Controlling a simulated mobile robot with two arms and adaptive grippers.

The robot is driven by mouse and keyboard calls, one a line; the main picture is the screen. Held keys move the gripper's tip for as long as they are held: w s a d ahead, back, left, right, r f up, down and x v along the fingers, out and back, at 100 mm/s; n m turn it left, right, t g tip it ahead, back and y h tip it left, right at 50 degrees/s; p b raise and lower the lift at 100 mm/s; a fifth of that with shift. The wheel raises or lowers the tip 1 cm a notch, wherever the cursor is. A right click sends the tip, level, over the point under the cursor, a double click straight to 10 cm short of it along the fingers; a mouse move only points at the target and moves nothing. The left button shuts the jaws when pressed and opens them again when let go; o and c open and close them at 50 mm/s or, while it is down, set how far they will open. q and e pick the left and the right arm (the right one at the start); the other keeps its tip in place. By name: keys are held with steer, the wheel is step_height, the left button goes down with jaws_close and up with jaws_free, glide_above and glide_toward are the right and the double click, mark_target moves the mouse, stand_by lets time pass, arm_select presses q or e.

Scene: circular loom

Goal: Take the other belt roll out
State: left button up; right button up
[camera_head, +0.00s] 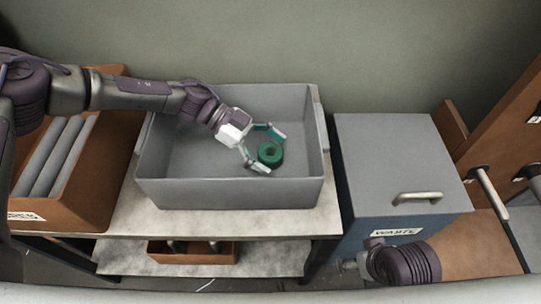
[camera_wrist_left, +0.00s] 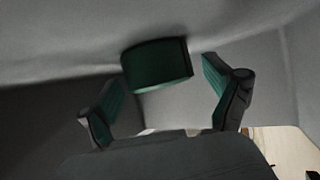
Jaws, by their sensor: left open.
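One green belt roll (camera_head: 270,154) lies in the grey bin (camera_head: 230,194), toward its right side. My left gripper (camera_head: 262,150) reaches down into the bin from the left, with its fingers open on either side of the roll. In the left wrist view the roll (camera_wrist_left: 157,66) shows just beyond and between the two open fingertips (camera_wrist_left: 160,85), and a gap shows between it and the right finger. Only one roll is visible in the bin. My right arm shows only partly at the lower right, and its fingers are not visible.
The bin stands on a light table (camera_head: 125,215). A closed grey waste box (camera_head: 385,150) with a handle stands to its right. An orange crate (camera_head: 75,210) with grey rolls is at the left. A small orange tray (camera_head: 193,258) sits on the lower shelf. The bin walls surround my left gripper.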

arm_select(q)
steer(key=c, duration=1.3)
